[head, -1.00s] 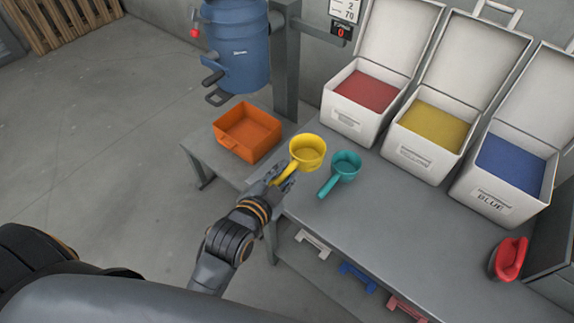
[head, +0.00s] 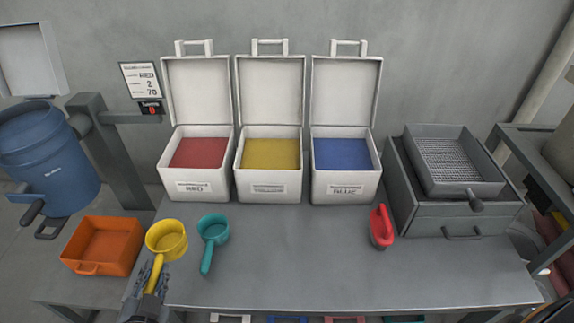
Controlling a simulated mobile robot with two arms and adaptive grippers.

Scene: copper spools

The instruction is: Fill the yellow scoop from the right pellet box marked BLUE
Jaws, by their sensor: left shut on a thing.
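The yellow scoop (head: 166,238) is at the left end of the grey bench, its cup upright and looking empty. My left gripper (head: 152,285) is shut on its handle, at the lower left of the head view. The BLUE pellet box (head: 346,188) is the right one of three white boxes at the back of the bench. Its lid (head: 346,92) stands open and blue pellets (head: 342,154) show inside. The scoop is well to the left of this box and nearer to me. My right gripper is not in view.
The RED box (head: 197,188) and the yellow-pellet box (head: 268,188) stand open left of the BLUE box. A teal scoop (head: 213,231) lies just right of the yellow one. A red-handled tool (head: 381,228) and a grey sieve unit (head: 455,180) are at right. The middle front bench (head: 300,260) is clear.

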